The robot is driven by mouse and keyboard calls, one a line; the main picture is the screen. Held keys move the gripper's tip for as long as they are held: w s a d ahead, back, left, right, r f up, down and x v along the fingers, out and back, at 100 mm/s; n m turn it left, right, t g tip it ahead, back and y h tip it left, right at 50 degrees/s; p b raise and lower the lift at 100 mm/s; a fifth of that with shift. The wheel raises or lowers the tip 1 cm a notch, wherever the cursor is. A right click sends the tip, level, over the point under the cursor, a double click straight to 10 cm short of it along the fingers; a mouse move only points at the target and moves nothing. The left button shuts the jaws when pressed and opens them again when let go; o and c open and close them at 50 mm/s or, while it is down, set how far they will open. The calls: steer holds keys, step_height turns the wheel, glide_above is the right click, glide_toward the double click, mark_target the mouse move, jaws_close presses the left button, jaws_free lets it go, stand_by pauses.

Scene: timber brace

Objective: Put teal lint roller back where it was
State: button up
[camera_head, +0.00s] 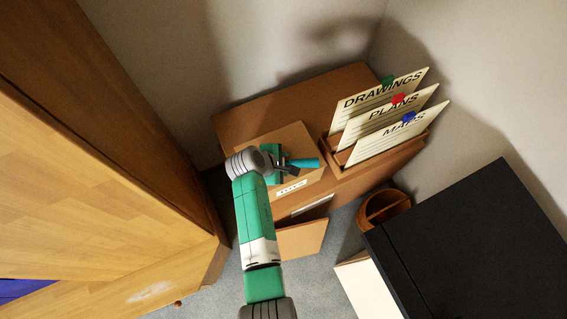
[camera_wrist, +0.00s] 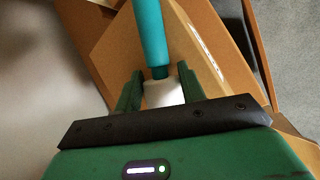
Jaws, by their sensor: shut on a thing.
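The teal lint roller (camera_head: 306,162) is in my gripper (camera_head: 283,165), above a brown box (camera_head: 262,138) with a white label on its front. In the wrist view, its teal handle (camera_wrist: 150,36) points away from my gripper (camera_wrist: 160,84). The two green fingers are shut on the white roller end (camera_wrist: 163,94). The brown box also shows below it in the wrist view (camera_wrist: 112,45). I cannot tell how far the roller is above the box.
A holder with cards (camera_head: 385,108) marked DRAWINGS, PLANS and MAPS stands right of the box on a brown cabinet (camera_head: 240,118). A round wooden bin (camera_head: 385,207) and a black-topped unit (camera_head: 470,245) are at right. A large wooden piece (camera_head: 100,190) fills the left.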

steer(key=shift+w+r, duration=0.1)
steer(key=shift+w, duration=0.05)
steer(key=o, duration=0.8)
steer(key=shift+o, duration=0.2)
steer(key=p+v, duration=0.3)
steer(key=v, duration=0.9)
steer(key=shift+p, duration=0.3)
